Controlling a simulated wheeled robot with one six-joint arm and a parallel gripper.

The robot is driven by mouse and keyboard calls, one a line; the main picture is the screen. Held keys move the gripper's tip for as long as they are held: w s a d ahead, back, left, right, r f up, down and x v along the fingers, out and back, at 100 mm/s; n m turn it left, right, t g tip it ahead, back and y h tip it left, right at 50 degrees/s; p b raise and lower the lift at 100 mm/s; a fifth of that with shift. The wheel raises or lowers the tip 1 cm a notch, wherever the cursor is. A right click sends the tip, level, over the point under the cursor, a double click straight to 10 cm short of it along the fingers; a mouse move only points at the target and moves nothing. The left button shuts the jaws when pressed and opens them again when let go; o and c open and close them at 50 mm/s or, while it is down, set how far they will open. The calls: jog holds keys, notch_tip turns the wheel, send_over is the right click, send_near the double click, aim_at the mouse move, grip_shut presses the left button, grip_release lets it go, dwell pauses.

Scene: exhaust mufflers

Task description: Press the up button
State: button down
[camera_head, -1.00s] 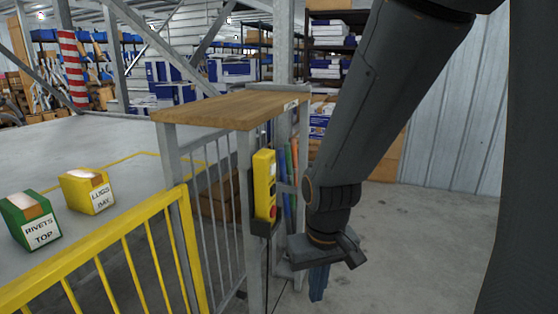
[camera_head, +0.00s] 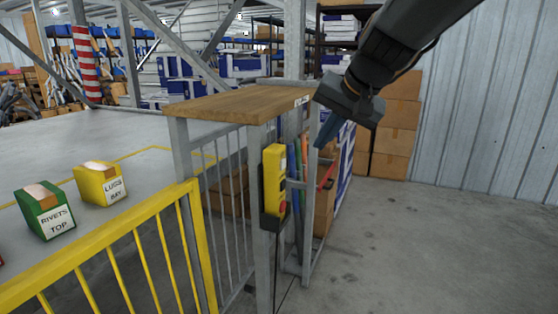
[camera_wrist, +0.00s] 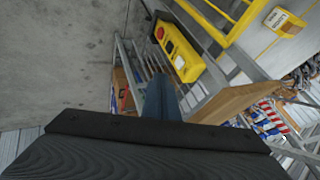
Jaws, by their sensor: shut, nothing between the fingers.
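A yellow button box (camera_head: 274,180) hangs upright in a dark holder on a grey post, below a wooden top. In the head view its button face is seen at a steep angle, with a red button low on it. In the wrist view the yellow box (camera_wrist: 181,52) shows a red button at one end and dark buttons along its face; I cannot read an up mark. My gripper (camera_head: 322,142) is shut and empty, to the right of the box and a little higher, apart from it.
The wooden top (camera_head: 235,104) stands above the box. A yellow railing (camera_head: 140,240) is at the left, with a green bin (camera_head: 45,211) and a yellow bin (camera_head: 100,184) behind it. Cardboard boxes (camera_head: 398,115) stand at the back. The floor (camera_head: 430,250) at the right is clear.

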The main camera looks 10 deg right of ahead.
aim_at(283, 164)
jog(key=shift+f, duration=0.1)
jog(key=w+a+f+p, duration=0.3)
jog(key=w+a+f, duration=0.2)
jog(key=w+f, duration=0.2)
jog(key=shift+w+f, duration=0.4)
jog(key=shift+w, duration=0.15)
jog(key=shift+d, duration=0.1)
